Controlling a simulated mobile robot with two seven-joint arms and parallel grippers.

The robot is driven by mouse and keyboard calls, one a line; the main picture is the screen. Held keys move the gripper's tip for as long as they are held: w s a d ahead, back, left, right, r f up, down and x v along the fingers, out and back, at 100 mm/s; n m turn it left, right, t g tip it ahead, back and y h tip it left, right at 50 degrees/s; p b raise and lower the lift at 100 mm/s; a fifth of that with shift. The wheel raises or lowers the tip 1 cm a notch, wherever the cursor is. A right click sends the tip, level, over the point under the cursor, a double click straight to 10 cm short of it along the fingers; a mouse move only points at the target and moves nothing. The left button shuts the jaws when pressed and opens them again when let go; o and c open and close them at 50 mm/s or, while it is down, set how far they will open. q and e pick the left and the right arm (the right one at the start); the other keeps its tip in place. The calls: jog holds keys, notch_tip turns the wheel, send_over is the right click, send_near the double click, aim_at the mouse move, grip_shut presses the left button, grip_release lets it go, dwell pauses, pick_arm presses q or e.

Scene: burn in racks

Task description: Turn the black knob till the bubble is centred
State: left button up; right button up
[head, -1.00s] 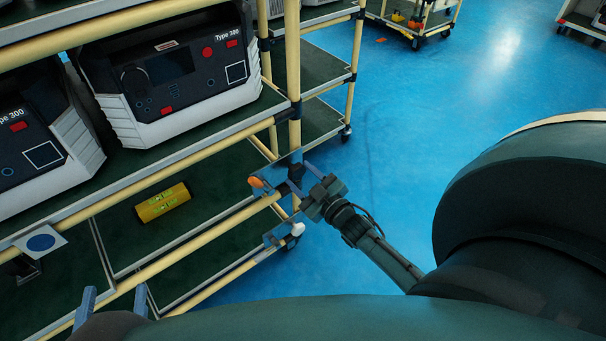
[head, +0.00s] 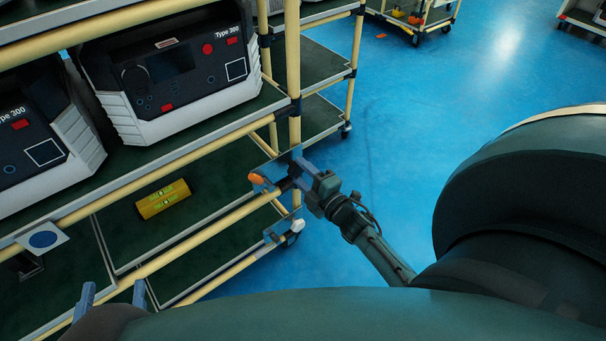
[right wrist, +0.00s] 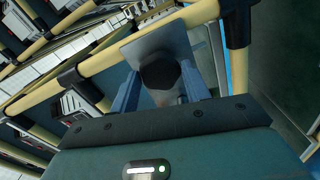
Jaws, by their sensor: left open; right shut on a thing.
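The black knob (right wrist: 160,73) is between the two blue fingers of my right gripper (right wrist: 160,90) in the right wrist view, with a grey plate behind it. My right gripper is shut on the knob. In the head view it is at the rack's corner post, where the knob is mostly hidden. A yellow level (head: 163,199) with green vials lies on the dark lower shelf; its bubble is too small to read. My left gripper (head: 112,294) is open and empty at the bottom left, its fingertips near the front rail.
Type 300 units (head: 180,75) stand on the shelf above. Cream rack tubes (head: 293,70) run close to my right gripper. An orange piece (head: 257,178) and a white piece (head: 297,226) are near it. A blue-dot plate (head: 43,240) is at left.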

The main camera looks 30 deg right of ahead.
pick_arm(q)
jog(key=shift+s+d+f, duration=0.1)
jog(key=shift+d+f, duration=0.1)
pick_arm(e)
jog(key=shift+n, duration=1)
pick_arm(q)
jog(key=shift+r, duration=0.1)
pick_arm(e)
jog(key=o, duration=1)
jog(key=shift+s, duration=0.5)
pick_arm(q)
jog(key=shift+a+n+g+y+p, duration=0.45)
jog(key=shift+g+p, duration=0.25)
jog(key=shift+p, duration=0.35)
pick_arm(e)
jog(key=s+d, duration=0.1)
jog(key=s, duration=1.1)
